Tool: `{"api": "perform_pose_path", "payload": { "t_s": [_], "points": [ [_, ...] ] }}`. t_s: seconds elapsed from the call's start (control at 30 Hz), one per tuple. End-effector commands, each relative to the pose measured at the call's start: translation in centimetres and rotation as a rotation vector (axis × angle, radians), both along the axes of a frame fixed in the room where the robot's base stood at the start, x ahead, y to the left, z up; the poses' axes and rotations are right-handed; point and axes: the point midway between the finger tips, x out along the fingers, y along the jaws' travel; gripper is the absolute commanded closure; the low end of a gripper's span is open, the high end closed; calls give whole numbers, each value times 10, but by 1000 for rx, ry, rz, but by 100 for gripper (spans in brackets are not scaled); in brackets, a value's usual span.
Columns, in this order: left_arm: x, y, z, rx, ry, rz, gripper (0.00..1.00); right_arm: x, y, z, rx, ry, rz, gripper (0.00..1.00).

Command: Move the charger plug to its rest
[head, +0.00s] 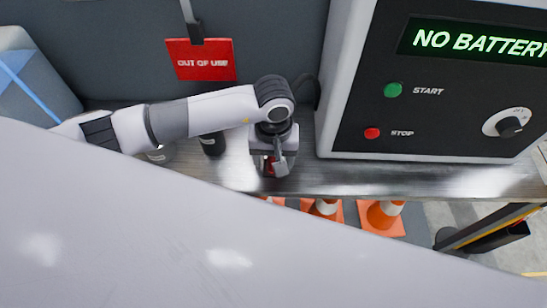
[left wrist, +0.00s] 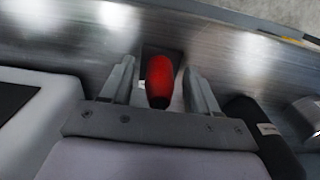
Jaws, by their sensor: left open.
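A red rounded piece (left wrist: 159,80), which looks like the charger plug's handle, lies between the two fingers of my left gripper (left wrist: 160,88) in the left wrist view. The fingers stand apart on either side of it, with a gap showing at each side. In the head view my left gripper (head: 275,166) points down over the metal shelf, and only a bit of the red piece (head: 269,167) shows by the fingers. The plug's lower end is hidden. I cannot clearly pick out its rest. My right gripper is not in view.
The charger cabinet (head: 345,130), reading "NO BATTERY", stands just right of my left gripper. A black item (head: 212,144) stands left of it on the shelf (head: 430,180). A red "OUT OF USE" sign (head: 201,60) hangs behind. Orange cones (head: 384,214) stand below the front edge.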

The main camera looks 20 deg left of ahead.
Motion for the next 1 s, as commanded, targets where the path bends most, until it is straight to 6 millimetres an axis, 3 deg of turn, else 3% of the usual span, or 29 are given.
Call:
{"api": "perform_pose_path", "payload": {
  "t_s": [0.1,0.43,1.0],
  "points": [
    [2,0,13,-2,-5,0,39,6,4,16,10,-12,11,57],
    [1,0,64,0,-3,0,39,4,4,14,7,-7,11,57],
    [0,0,72,0,0,0,39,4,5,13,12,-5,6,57]
  ]
}}
